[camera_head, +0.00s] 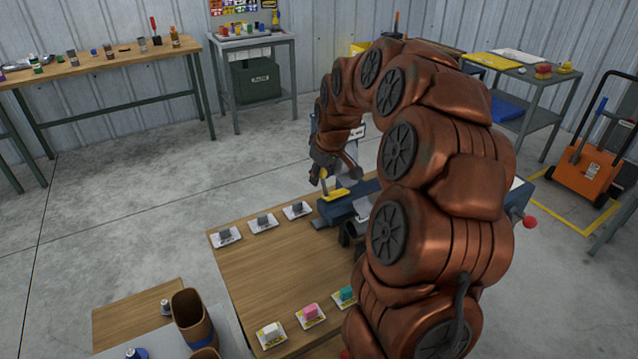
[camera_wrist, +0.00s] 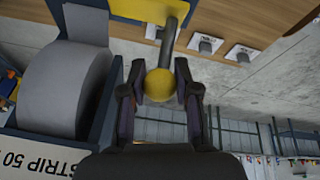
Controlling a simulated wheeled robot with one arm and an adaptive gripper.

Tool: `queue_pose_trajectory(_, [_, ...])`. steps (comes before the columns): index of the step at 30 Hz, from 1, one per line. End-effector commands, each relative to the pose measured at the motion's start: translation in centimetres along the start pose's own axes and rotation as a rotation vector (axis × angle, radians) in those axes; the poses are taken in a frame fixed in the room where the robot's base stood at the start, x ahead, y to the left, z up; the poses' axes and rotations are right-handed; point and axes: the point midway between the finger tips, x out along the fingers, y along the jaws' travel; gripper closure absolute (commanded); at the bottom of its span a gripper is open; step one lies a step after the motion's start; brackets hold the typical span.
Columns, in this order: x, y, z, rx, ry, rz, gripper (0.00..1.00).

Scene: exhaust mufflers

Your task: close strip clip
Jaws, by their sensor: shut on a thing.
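The strip clip appears as a yellow plate (camera_head: 336,194) on a blue strip holder (camera_head: 347,209) at the far edge of the wooden table. In the wrist view a grey lever (camera_wrist: 168,45) rises from a yellow part (camera_wrist: 148,10) and ends in a yellow ball knob (camera_wrist: 160,85). My gripper (camera_wrist: 160,86) is shut on this knob, with one finger on each side. A large grey roll (camera_wrist: 65,88) sits beside the lever, on a holder marked "STRIP 50".
Several small white cards with grey blocks (camera_head: 263,221) lie left of the holder on the table (camera_head: 260,275). Cards with white, pink and green blocks (camera_head: 311,312) lie near the front. My arm hides the table's right part.

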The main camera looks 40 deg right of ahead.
Motion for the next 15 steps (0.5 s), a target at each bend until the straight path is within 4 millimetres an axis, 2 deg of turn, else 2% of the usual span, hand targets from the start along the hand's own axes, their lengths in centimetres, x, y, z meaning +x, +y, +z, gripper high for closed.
queue_pose_trajectory(1, [0.4, -0.1, 0.4, 0.003, 0.029, 0.009, 1.00])
queue_pose_trajectory(15, [-0.3, -0.4, 1.6, 0.007, 0.251, 0.070, 1.00])
